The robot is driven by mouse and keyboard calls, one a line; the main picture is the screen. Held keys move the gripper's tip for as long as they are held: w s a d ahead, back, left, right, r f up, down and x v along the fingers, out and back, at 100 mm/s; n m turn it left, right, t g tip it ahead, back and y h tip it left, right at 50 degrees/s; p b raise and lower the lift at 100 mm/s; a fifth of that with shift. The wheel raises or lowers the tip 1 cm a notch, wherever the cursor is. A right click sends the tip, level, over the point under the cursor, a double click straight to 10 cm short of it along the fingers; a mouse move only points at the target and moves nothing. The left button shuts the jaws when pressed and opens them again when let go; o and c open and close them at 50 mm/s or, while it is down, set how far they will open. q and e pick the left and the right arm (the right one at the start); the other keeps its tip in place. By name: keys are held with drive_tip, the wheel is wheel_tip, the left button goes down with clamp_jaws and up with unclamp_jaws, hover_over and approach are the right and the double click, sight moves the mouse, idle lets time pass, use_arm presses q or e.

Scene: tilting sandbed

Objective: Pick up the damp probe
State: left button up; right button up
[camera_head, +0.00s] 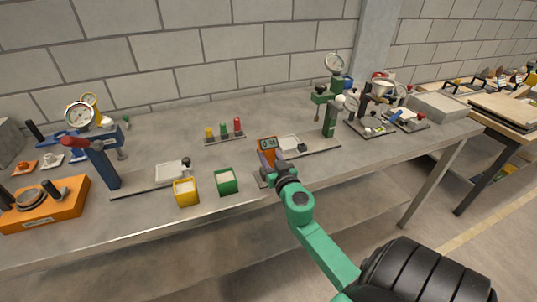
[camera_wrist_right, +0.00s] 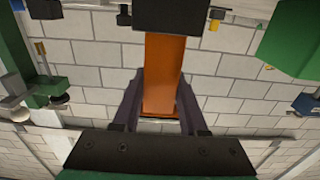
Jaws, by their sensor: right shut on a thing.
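The damp probe (camera_head: 267,144) is an orange handheld device with a small display at its top. It stands roughly upright near the front of the grey bench. My right gripper (camera_head: 268,163) is shut on it, with the green arm reaching in from the lower right. In the right wrist view the orange body (camera_wrist_right: 163,75) lies between the two dark fingers (camera_wrist_right: 157,105), with a dark part across its far end. The probe's lower end is hidden by the gripper, so I cannot tell whether it touches the bench. My left gripper is not in view.
Yellow (camera_head: 186,192) and green (camera_head: 226,181) open boxes stand left of the gripper. A green stand with a dial (camera_head: 330,105) stands to the right behind it. Red, green and yellow pegs (camera_head: 224,131) are behind. An orange block (camera_head: 45,205) sits far left.

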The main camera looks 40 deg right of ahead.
wheel_tip(320, 180, up, 11)
drive_tip(key=p, duration=0.7)
drive_tip(key=shift+f, duration=0.15)
wheel_tip(320, 180, up, 15)
drive_tip(key=p, duration=0.7)
drive_tip(key=shift+r, duration=0.2)
